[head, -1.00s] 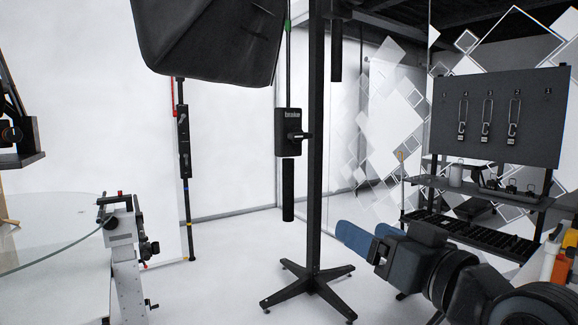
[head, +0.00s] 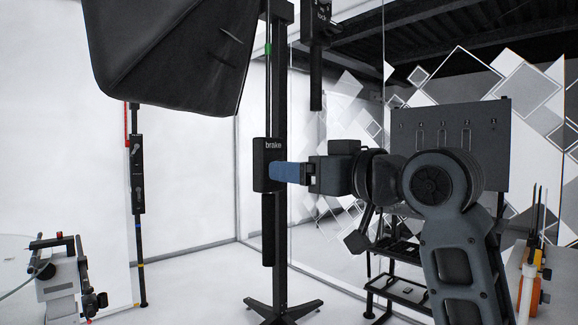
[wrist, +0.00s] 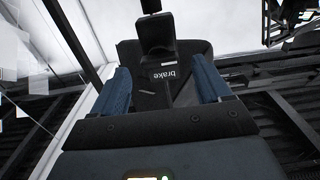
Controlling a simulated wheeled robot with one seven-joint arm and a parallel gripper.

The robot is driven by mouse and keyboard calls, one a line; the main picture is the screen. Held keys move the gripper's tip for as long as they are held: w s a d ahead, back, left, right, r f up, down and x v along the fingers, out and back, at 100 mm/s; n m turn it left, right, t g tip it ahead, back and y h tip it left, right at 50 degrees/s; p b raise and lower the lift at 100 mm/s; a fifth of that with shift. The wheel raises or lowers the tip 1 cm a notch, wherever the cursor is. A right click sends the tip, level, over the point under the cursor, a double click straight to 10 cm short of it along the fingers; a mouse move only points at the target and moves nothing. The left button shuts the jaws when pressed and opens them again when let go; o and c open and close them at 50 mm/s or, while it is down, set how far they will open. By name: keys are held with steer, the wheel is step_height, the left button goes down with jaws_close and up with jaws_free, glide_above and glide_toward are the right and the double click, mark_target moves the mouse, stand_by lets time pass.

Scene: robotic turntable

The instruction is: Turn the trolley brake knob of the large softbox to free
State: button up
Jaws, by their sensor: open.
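The black brake box (head: 265,150), with white lettering "brake", hangs beside the stand pole under the large softbox (head: 170,50). My gripper (head: 287,172) reaches in from the right, its blue fingers at the box's right side, covering the place of the knob in the head view. In the wrist view, the box (wrist: 195,72) shows its lettering upside down, between and beyond the two spread blue fingers. A dark protruding block (wrist: 155,32) there may be the knob; I cannot tell its setting or whether a finger touches it.
The black stand pole (head: 280,90) rises right behind the box, on a spread foot (head: 283,310). Another dark hanging box (head: 320,25) is at upper right. A tool board and shelves (head: 400,285) stand right, a clamp device (head: 60,275) lower left.

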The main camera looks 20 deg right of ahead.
steer(key=x, duration=0.3)
steer(key=c, duration=1)
